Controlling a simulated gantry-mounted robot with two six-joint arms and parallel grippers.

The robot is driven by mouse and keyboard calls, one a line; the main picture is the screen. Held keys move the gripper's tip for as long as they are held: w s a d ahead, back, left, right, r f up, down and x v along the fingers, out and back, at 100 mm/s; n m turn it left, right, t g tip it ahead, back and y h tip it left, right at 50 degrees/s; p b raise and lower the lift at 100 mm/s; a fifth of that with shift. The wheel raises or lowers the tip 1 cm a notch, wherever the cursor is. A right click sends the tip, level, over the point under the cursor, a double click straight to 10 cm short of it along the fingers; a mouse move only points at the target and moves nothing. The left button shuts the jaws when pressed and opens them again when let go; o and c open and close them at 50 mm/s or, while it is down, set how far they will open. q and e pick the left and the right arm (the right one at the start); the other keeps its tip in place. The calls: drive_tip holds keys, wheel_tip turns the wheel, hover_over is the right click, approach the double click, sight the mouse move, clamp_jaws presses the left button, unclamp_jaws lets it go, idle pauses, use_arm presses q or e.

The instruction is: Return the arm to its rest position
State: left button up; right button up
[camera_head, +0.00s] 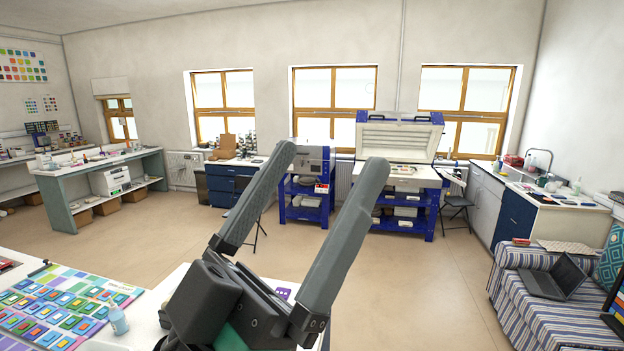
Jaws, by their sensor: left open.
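My left gripper (330,157) is raised in the lower middle of the head view, close to the camera. Its two long grey fingers point up and to the right and stand wide apart, with nothing between them. Its dark base covers part of the white table (165,290) below. My right gripper is not in the frame. The fusing kiln (400,134) stands at the back, its blue-edged lid raised, on a blue stand.
Colourful sample tiles (62,308) and a small bottle (118,319) lie at lower left. A smaller kiln (313,160) stands beside the large one. A striped sofa (540,310) with a laptop (556,277) is at right. The floor (420,275) between is open.

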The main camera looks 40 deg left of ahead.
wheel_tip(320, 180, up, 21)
drive_tip(key=p, duration=2)
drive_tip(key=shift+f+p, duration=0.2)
drive_tip(key=shift+p, duration=0.1)
